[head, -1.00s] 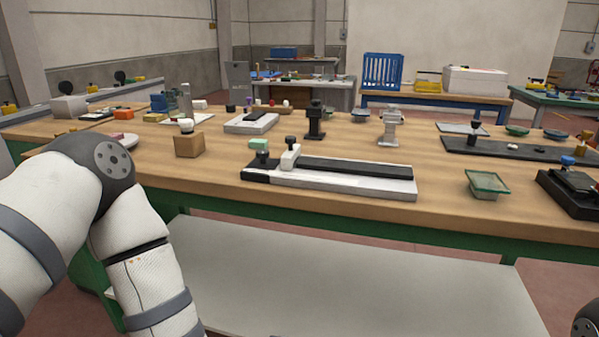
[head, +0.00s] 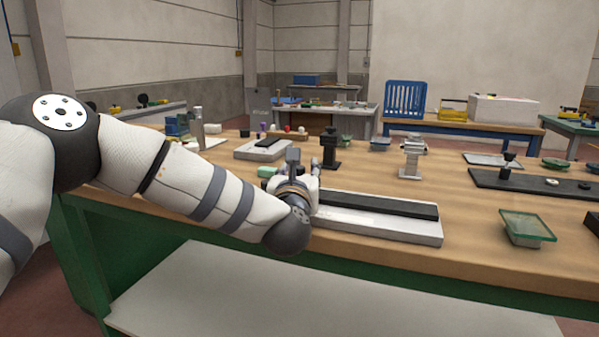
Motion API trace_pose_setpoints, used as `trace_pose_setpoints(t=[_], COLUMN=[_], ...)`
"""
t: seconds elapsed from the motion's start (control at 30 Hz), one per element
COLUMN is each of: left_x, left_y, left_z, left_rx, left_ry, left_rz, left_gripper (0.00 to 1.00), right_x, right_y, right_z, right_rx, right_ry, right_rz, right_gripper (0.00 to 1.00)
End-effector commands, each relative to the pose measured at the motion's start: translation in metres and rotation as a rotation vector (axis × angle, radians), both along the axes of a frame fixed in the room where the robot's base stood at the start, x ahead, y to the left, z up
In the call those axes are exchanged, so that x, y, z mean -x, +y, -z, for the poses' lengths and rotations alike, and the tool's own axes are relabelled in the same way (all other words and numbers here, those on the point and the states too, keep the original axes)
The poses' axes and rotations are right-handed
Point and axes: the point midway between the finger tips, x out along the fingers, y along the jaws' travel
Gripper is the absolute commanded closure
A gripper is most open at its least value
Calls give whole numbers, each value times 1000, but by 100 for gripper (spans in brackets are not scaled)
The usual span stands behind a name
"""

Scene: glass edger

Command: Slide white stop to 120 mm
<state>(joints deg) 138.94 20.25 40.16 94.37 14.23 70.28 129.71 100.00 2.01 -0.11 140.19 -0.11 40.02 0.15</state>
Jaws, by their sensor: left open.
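The white stop's fixture is a long white base (head: 385,224) with a dark rail (head: 375,204) along its top, lying near the front edge of the workbench. My left gripper (head: 305,170) is over the left end of this fixture, at the end of my outstretched arm. It is open. The gripper and wrist cover the fixture's left end, so the white stop is hidden and I cannot tell whether the fingers are around it or touching it. Scale marks are not readable. My right gripper is out of view.
A black post tool (head: 331,150) and a grey one (head: 411,158) stand behind the fixture. A green glass-topped dish (head: 527,227) is to its right. A pale green block (head: 267,171) sits left of the gripper. Bench (head: 470,220) between fixture and dish is clear.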

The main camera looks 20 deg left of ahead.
Motion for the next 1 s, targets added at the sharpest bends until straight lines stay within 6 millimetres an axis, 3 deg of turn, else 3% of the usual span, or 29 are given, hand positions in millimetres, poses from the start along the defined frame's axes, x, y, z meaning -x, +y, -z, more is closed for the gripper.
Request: trace_pose_setpoints(t=[0.33,0.53,1.0], left_x=[-9,-9,-8], left_y=[2,2,-8], left_z=[0,0,1], left_rx=[-1,-1,-1], left_ry=[2,2,2], left_rz=[2,1,0], left_gripper=[59,100,100], right_x=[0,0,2], right_y=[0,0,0], right_z=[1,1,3], right_rx=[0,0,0], right_ry=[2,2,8], right_rz=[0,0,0], right_gripper=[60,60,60])
